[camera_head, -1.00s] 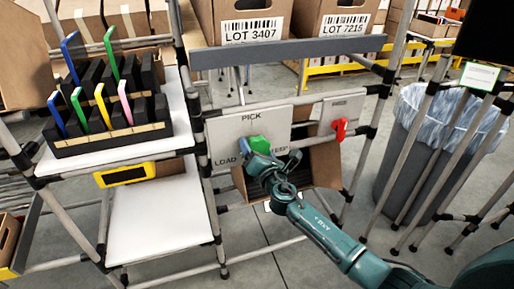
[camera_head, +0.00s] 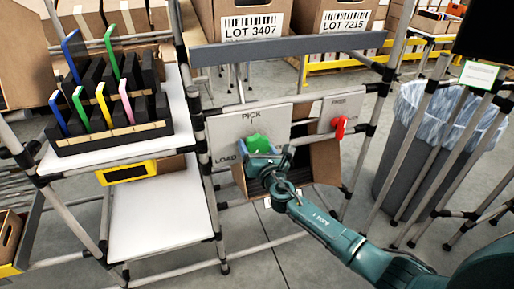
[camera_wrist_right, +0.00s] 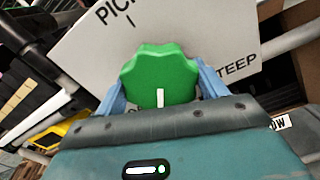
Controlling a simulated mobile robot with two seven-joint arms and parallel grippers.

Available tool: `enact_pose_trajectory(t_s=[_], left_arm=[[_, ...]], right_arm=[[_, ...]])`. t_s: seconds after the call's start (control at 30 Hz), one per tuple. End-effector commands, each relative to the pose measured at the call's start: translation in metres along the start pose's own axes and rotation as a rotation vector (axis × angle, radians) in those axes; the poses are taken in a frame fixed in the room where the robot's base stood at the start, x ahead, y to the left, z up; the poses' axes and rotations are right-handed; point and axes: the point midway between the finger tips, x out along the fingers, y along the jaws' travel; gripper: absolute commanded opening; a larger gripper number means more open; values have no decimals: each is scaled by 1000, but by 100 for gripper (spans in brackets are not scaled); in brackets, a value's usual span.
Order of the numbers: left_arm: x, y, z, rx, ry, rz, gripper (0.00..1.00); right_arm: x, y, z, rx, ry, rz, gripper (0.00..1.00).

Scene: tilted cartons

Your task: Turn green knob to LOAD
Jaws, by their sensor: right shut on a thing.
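The green knob (camera_head: 258,143) sits on a light grey panel (camera_head: 222,128) with PICK above it and LOAD to its left. It also shows in the right wrist view (camera_wrist_right: 158,70), with a white mark on its lower part. My right gripper (camera_head: 262,157) is shut on the knob. In the wrist view its bluish fingers (camera_wrist_right: 160,82) lie on both sides of the knob. The STEEP label (camera_wrist_right: 238,65) shows there to the right; the gripper hides it in the head view. Which label the mark points to I cannot tell. My left gripper is not in view.
A red knob (camera_head: 341,127) is on a smaller panel to the right. An open carton (camera_head: 325,165) is behind and below the panels. A rack of coloured plates (camera_head: 110,137) stands on the left shelf. A lined bin (camera_head: 400,165) stands at the right.

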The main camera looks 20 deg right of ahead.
Motion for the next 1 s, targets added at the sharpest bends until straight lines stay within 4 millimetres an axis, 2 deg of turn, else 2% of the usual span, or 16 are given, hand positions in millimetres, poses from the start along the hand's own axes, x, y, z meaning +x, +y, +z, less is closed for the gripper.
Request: enact_pose_trajectory(t_s=[0.07,0.1,0.33,0.67,0.77,1.0], left_arm=[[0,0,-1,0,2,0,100],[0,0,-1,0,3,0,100],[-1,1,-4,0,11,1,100],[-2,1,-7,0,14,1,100],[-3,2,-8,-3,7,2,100],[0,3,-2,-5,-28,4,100]], right_arm=[[0,-1,0,-11,0,0,49],[0,-1,0,-11,0,0,73],[0,0,0,-6,0,0,92],[-4,0,0,-3,1,0,93],[-16,0,0,-4,1,0,93],[-68,-1,0,-5,3,1,93]])
